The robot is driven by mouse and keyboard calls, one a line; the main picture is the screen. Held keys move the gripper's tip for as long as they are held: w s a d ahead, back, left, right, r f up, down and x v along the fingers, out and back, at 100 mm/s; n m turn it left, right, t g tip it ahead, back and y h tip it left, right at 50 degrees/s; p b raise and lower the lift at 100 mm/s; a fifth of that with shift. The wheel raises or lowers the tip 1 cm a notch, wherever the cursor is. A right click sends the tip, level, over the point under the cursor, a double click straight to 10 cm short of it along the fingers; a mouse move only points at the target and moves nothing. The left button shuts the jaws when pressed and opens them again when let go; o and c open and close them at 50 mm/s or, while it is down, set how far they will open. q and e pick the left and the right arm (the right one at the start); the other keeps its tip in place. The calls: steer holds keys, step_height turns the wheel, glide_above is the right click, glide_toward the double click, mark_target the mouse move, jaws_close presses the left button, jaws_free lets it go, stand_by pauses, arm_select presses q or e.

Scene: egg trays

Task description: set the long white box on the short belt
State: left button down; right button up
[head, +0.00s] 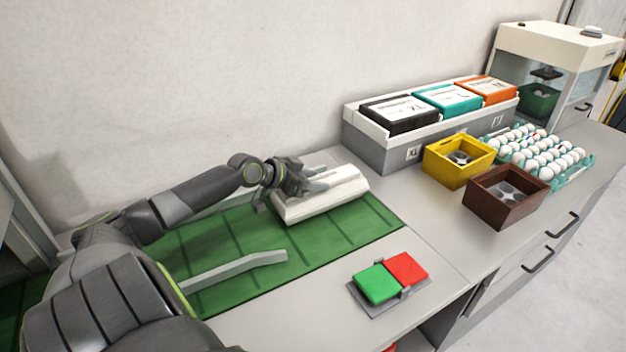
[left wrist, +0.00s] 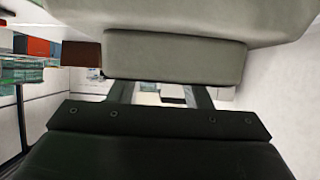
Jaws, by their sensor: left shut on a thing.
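The long white box (head: 322,194) lies over the far right part of the short green belt (head: 333,238) in the head view. I cannot tell whether it rests on the belt or is held just above it. My left gripper (head: 301,184) reaches in from the left and is shut on the long white box at its upper left side. In the left wrist view the pale box (left wrist: 172,58) fills the top of the picture, close to the gripper. The box's underside contact with the belt is hidden. My right gripper is not in view.
A grey guide bar (head: 235,268) crosses the belt. Red (head: 407,268) and green (head: 377,284) buttons sit in front. Behind right stand a grey rack (head: 372,149) with three cartons, a yellow bin (head: 441,167), a brown bin (head: 486,207) and an egg tray (head: 577,176).

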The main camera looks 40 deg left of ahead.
arm_select(q)
steer(key=shift+f, duration=0.3)
stand_by(0.4)
steer(key=c, duration=0.7)
jaws_free()
steer(key=shift+o, duration=0.2)
steer(key=shift+f, duration=0.1)
steer(key=p+v, duration=0.4)
steer(key=v, duration=0.1)
steer(key=p+v, duration=0.4)
steer(key=v, duration=0.1)
steer(key=shift+s+r, duration=0.1)
steer(key=shift+r, duration=0.25)
steer(key=shift+s+a+r+p, duration=0.1)
steer(key=shift+s+p, duration=0.3)
steer(key=shift+p, duration=0.1)
steer(key=shift+s+a+r+p, duration=0.1)
steer(key=shift+s+p, duration=0.3)
steer(key=shift+p, duration=0.05)
steer(key=shift+d, duration=0.1)
